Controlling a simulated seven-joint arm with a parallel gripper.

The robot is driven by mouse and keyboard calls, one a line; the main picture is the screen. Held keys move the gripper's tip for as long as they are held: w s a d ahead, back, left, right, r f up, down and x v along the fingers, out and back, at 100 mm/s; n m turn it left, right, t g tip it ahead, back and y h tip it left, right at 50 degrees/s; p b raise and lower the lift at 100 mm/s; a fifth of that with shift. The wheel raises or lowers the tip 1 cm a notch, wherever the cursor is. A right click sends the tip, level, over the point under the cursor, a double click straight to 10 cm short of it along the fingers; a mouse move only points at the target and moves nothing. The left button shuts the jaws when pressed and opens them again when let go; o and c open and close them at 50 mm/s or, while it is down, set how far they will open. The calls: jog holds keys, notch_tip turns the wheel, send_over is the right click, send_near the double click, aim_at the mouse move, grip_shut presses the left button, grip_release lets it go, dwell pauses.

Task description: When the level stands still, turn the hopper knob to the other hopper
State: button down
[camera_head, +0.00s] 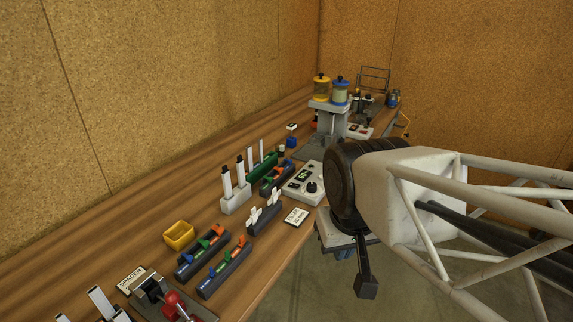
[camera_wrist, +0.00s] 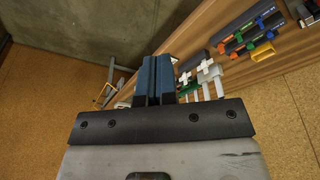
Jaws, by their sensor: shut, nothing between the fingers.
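Two hoppers stand at the back of the bench on a grey stand (camera_head: 331,118): one yellow-capped (camera_head: 321,88) and one blue-capped (camera_head: 339,91). The level of their contents is too small to read. A pale control box (camera_head: 300,180) nearer to me carries a dark round knob (camera_head: 312,187) and small dark displays; I cannot tell whether this is the hopper knob. My gripper (camera_wrist: 153,65) is shut and empty, its blue-grey fingers together in the wrist view. In the head view my gripper (camera_head: 343,254) is mostly hidden beneath my wrist, beyond the bench's front edge and apart from the box.
Grey racks with coloured clips (camera_head: 224,270), a yellow bin (camera_head: 179,235), white-topped posts (camera_head: 240,185) and a red-knobbed device (camera_head: 172,302) crowd the near bench. A small box with red buttons (camera_head: 360,131) and a wire rack (camera_head: 374,78) are at the back. Floor space before the bench is free.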

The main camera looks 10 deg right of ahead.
jog(key=c, duration=1.4)
grip_release()
jog(key=shift+c, duration=0.2)
jog(key=o, duration=0.5)
jog(key=shift+w+r, duration=0.15)
jog(key=shift+w, duration=0.4)
jog(key=m+g, duration=0.3)
jog(key=m, duration=0.9)
send_over(312, 185)
jog(key=f, duration=1.4)
jog(key=shift+s+a, duration=0.15)
jog(key=shift+s, duration=0.05)
jog(key=shift+w+f, duration=0.3)
jog(key=shift+f, duration=3.9)
